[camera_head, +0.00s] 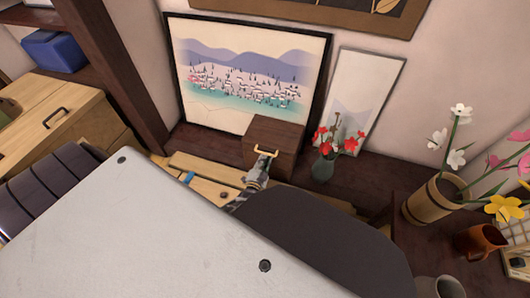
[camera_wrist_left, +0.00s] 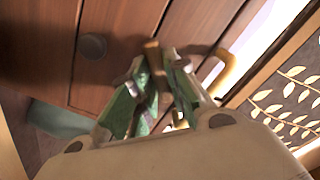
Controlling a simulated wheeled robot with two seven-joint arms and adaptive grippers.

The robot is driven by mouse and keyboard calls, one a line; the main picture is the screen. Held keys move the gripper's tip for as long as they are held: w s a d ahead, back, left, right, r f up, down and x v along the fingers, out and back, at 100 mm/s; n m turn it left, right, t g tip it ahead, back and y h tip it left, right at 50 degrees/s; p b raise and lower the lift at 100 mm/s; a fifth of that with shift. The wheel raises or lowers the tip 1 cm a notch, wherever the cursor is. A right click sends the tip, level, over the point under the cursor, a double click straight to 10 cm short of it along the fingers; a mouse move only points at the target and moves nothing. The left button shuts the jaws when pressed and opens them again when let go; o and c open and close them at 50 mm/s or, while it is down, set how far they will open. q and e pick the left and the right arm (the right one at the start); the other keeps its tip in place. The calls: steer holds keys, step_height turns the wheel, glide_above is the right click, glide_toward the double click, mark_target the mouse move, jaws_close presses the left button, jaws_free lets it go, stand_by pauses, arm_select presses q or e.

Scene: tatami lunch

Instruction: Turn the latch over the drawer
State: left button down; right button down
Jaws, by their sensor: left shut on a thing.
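A small dark brown wooden cabinet (camera_head: 277,134) stands against the wall in the head view, with a brass drawer handle (camera_head: 265,152) on its front. My left gripper (camera_head: 264,163) is at this front, just below the handle. In the left wrist view the fingers (camera_wrist_left: 155,72) are closed around a small brown piece (camera_wrist_left: 152,50), which looks like the latch. The brass handle shows to its right (camera_wrist_left: 226,72) and a round dark knob (camera_wrist_left: 92,46) to its left. The latch is hidden in the head view. My right gripper is not in view.
A vase with red flowers (camera_head: 323,168) stands just right of the cabinet. A framed landscape picture (camera_head: 245,62) leans behind it. A bamboo vase (camera_head: 433,200) and a brown jug (camera_head: 480,243) stand at the right. My own pale body covers much of the lower head view.

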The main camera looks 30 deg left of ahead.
arm_select(q)
steer(key=n, duration=0.9)
stand_by(0.3)
steer(key=shift+n, duration=0.3)
steer(key=c, duration=1.5)
jaws_free()
steer(key=shift+o, duration=0.6)
